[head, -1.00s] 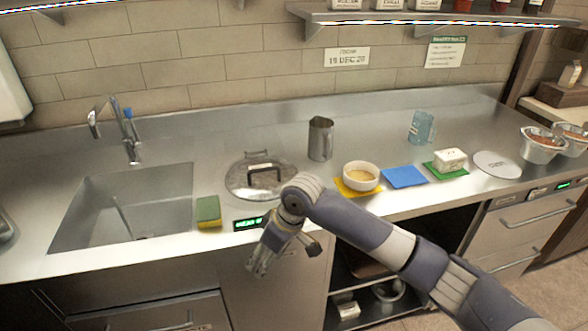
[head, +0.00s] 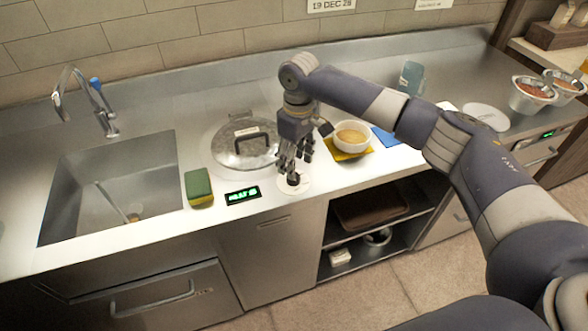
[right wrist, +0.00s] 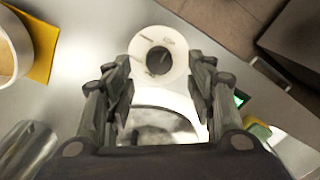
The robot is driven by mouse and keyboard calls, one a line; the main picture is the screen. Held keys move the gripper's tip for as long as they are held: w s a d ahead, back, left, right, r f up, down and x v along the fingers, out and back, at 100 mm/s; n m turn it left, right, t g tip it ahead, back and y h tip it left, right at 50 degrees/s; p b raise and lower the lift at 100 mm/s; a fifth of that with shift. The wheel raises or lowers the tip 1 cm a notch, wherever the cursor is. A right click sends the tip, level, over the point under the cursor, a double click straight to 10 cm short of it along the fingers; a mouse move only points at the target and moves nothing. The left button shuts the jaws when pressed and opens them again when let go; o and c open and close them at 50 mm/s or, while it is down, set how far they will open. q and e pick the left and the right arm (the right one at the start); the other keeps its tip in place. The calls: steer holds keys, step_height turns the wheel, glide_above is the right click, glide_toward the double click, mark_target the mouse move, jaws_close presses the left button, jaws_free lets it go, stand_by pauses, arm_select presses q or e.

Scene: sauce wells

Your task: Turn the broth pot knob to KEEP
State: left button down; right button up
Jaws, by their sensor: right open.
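The knob (head: 293,179) is small and dark, on a round white dial plate (head: 304,187) at the counter's front edge, right of the green display (head: 243,195). My right gripper (head: 290,166) points down just above it, open. In the right wrist view the knob (right wrist: 159,61) shows beyond and between the spread fingers (right wrist: 160,72), with a gap on both sides. The dial's markings are too small to read. The lidded broth pot (head: 228,157) is set in the counter behind the display. My left gripper is not in view.
A yellow-green sponge (head: 198,187) lies by the sink (head: 75,205). A bowl (head: 351,136) on a yellow mat (head: 341,156) stands close right of my gripper. A blue mat (head: 384,138) and clear blue jug (head: 411,77) are farther right.

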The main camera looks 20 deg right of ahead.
steer(key=f, duration=0.4)
steer(key=shift+w+a+f+p, duration=0.1)
steer(key=shift+w+f+p, duration=0.15)
steer(key=shift+p, duration=0.05)
steer(key=shift+s+f, duration=0.2)
steer(key=shift+f, duration=0.2)
steer(key=shift+f, duration=0.1)
steer(key=c, duration=1.1)
